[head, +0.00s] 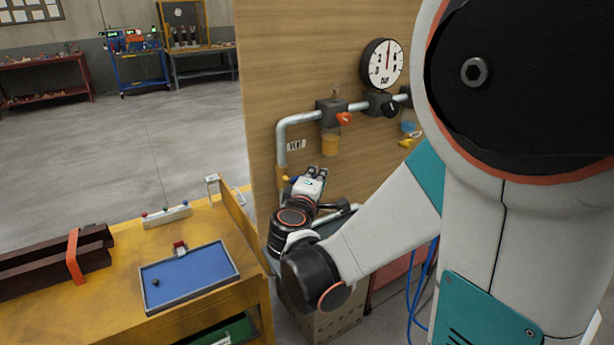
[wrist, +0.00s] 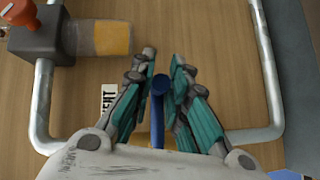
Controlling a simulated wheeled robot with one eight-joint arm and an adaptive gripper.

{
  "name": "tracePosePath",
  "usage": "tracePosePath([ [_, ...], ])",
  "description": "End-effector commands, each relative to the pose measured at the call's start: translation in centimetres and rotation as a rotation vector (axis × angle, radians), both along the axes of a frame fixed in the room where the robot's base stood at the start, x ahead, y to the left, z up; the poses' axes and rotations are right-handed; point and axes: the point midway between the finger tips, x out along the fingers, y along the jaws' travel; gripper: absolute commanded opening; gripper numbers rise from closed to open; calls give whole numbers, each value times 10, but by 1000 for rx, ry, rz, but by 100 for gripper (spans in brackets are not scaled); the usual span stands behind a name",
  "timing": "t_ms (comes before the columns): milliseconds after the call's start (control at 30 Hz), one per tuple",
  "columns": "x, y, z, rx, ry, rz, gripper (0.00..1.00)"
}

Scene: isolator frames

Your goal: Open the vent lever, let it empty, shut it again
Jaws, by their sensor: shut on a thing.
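The vent lever shows in the wrist view as a blue handle with a round end (wrist: 158,112), standing between my fingers. My gripper (wrist: 163,62) is shut on it, with a teal-padded finger on either side. The white VENT label (wrist: 108,103) is left of the fingers, and it also shows in the head view (head: 296,145). In the head view my gripper (head: 316,174) is close to the wooden panel, below the pipe.
A round gauge (head: 385,63) has its red needle near straight up. An orange knob (head: 344,118) and a black knob (head: 390,109) are on the grey pipe (head: 284,135). A yellow bench (head: 205,222) with a blue tray (head: 195,275) stands at lower left. Open floor lies behind it.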

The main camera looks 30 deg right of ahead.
Motion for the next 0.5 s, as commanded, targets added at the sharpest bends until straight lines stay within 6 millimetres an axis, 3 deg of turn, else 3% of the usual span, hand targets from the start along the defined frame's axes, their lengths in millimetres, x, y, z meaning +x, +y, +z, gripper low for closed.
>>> tracePosePath([
  [500, 0, 0, -4, 101, 1, 0, 0],
])
